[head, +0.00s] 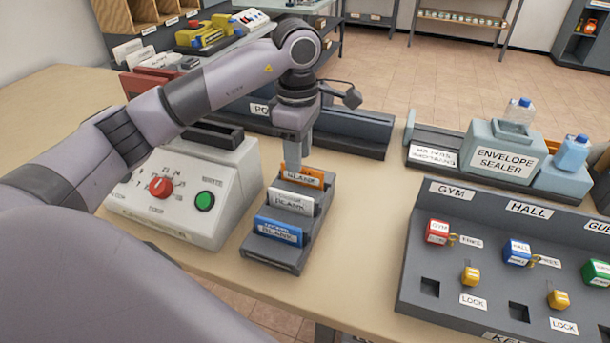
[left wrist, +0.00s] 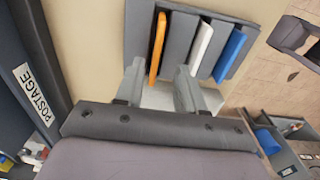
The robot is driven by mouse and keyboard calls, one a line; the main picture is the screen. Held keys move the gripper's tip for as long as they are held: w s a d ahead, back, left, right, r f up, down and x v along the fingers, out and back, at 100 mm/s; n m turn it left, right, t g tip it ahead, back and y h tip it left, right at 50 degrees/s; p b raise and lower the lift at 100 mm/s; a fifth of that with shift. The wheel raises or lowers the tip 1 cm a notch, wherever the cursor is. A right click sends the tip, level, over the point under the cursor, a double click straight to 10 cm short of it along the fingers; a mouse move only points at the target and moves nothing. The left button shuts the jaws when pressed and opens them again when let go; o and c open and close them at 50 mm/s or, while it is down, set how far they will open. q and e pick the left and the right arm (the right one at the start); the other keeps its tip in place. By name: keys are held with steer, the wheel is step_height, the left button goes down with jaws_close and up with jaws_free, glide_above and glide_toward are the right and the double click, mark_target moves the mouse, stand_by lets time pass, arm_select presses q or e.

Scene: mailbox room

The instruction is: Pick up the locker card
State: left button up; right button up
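A dark grey card rack (head: 285,258) holds an orange card (head: 303,177), a white card (head: 293,201) and a blue card (head: 279,230) in separate slots. Each carries a label with "BLANK"; the smaller words are too small to read surely, so I cannot tell which is the locker card. My left gripper (head: 293,160) points down at the orange card, at the rack's far end. In the left wrist view its fingers (left wrist: 160,84) are apart, with the orange card (left wrist: 157,48) standing ahead, in line with the gap between them. My right gripper is not in view.
A white machine (head: 190,185) with a red knob and green button stands left of the rack. A dark postage unit (head: 360,130) lies behind it. A key panel (head: 430,270) and envelope sealer (head: 500,150) stand to the right. Bare table lies between rack and panel.

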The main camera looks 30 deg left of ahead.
mark_target(302, 179)
arm_select(q)
steer(key=f, duration=0.4)
steer(key=shift+w+d+f, duration=0.1)
steer(key=shift+w+d, duration=0.05)
steer(key=shift+w, duration=0.2)
jaws_close()
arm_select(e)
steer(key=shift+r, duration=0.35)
